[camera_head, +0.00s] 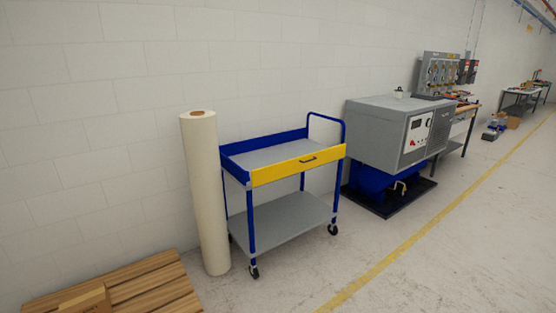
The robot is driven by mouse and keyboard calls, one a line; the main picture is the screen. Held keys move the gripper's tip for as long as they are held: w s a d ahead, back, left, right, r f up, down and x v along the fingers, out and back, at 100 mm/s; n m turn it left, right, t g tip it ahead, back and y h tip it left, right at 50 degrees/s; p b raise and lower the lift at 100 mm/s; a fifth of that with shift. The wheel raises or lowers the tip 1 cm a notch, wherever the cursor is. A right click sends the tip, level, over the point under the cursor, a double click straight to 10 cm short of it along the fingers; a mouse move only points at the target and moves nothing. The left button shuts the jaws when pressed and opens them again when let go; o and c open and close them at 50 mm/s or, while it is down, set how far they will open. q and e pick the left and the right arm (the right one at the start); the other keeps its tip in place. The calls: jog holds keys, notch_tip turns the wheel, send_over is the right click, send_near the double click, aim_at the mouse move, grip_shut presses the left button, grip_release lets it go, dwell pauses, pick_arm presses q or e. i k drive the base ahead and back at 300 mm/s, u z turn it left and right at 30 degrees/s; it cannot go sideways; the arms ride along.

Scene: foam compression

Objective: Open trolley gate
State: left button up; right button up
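A blue trolley (251,235) with grey shelves stands against the white wall, left of the middle of the view. Its yellow gate (275,171) runs along the front of the top shelf and stands upright, flush between the blue sides. A dark handle (307,159) sits on the gate, right of its middle. The top shelf (265,155) looks empty, and so does the lower shelf (285,219). The trolley stands on dark casters. Neither of my grippers shows in this view.
A tall cream roll (204,195) stands close to the trolley's left side. A wooden pallet (140,288) with a cardboard box (86,302) lies at bottom left. A grey machine (397,130) on a blue base stands to the right. The floor before the trolley is clear, with a yellow line (398,249).

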aim_at(259, 176)
jog(key=i, duration=3.05)
jog(key=z, duration=1.95)
